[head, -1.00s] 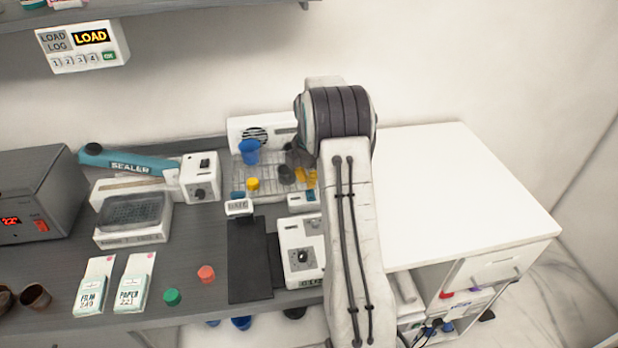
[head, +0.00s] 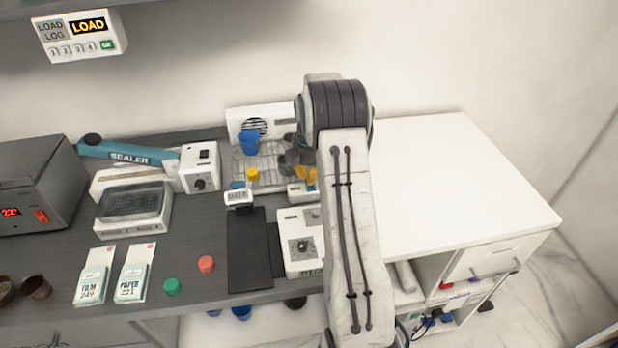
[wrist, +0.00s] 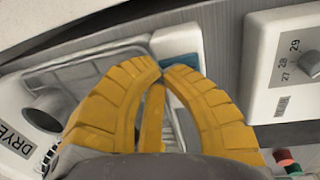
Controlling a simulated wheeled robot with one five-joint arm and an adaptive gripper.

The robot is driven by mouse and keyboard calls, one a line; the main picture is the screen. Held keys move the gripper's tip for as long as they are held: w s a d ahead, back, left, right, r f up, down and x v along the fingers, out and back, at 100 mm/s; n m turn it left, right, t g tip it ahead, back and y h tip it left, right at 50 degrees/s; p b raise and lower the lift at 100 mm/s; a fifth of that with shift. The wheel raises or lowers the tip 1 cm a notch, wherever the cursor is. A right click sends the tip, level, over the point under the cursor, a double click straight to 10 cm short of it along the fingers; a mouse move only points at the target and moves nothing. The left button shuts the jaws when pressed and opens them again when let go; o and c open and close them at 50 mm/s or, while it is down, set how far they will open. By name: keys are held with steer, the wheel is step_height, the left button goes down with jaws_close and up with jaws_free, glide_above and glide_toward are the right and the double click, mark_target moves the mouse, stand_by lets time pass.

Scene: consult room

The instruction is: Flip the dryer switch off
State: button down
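The dryer (head: 273,112) is a white unit with a round dark grille at the back of the grey bench, with a wire rack in front. In the wrist view, a white part lettered "DRYE" (wrist: 14,135) shows at the left edge. My gripper (head: 308,176) is over the rack's right end, partly hidden by my arm. In the wrist view its yellow fingers (wrist: 161,68) have their tips together, with nothing seen between them. A blue piece on a white block (wrist: 178,62) shows just beyond the fingertips; contact is unclear. I cannot tell which part is the switch.
A blue cup (head: 249,143) and a yellow cap (head: 253,174) are by the rack. A sealer (head: 130,157) is to the left. The white top (head: 450,190) at right is clear.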

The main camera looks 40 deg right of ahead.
steer(key=shift+w+f+b, duration=0.1)
steer(key=shift+f+b, duration=0.25)
steer(key=shift+r+p, duration=0.1)
steer(key=shift+p, duration=0.3)
steer(key=shift+r+p, duration=0.5)
steer(key=shift+r, duration=0.25)
steer(key=shift+r, duration=0.3)
step_height(320, 180, up, 11)
steer(key=shift+s+a+r, duration=0.15)
steer(key=shift+s+a, duration=0.05)
steer(key=shift+s, duration=0.2)
